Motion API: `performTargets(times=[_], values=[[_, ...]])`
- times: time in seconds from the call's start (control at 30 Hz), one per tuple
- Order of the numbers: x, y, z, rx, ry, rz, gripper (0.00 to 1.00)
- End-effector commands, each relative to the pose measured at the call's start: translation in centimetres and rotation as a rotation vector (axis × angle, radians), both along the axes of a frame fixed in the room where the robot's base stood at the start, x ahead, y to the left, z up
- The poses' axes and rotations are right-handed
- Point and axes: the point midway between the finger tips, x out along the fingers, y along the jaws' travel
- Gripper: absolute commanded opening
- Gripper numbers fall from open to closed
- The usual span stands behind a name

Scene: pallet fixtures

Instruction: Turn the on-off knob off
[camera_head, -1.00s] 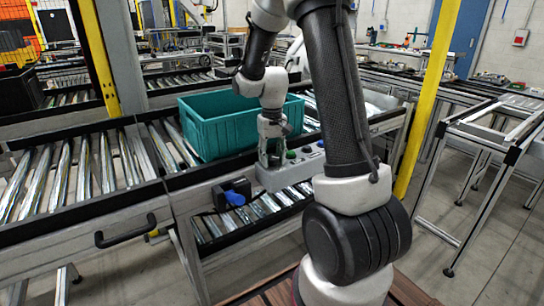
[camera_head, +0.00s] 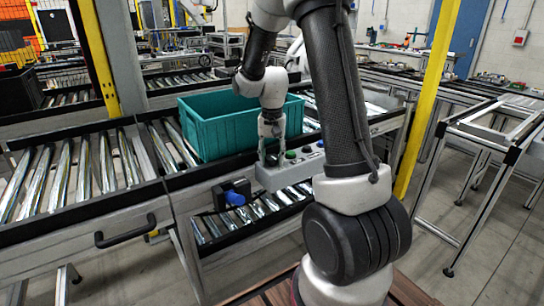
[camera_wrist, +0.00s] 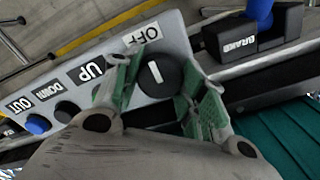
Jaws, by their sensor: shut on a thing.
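The on-off knob (camera_wrist: 155,76) is round and black with a white line mark, set on the grey control box (camera_head: 268,178). In the wrist view its mark runs roughly toward the OFF label (camera_wrist: 142,35), slightly tilted. My gripper (camera_wrist: 165,80) has its green-padded fingers on either side of the knob, shut on it. In the head view my gripper (camera_head: 271,158) reaches down onto the left end of the box, and the knob is hidden behind the fingers.
Buttons labelled UP, DOWN and OUT, including a blue button (camera_wrist: 38,124), line the box. A BRAKE unit (camera_head: 233,192) with a blue lever sits left of the box. A teal crate (camera_head: 200,128) stands on the rollers close behind my gripper.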

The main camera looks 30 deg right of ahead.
Motion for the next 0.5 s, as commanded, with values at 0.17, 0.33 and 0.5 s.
performTargets(times=[0.17,0.33,0.5], values=[[0.07,-0.01,0.07,0.000,-0.002,-0.002,0.18],[0.07,-0.01,0.07,0.000,-0.002,-0.001,0.49],[0.04,0.00,0.04,0.000,-0.001,0.000,0.63]])
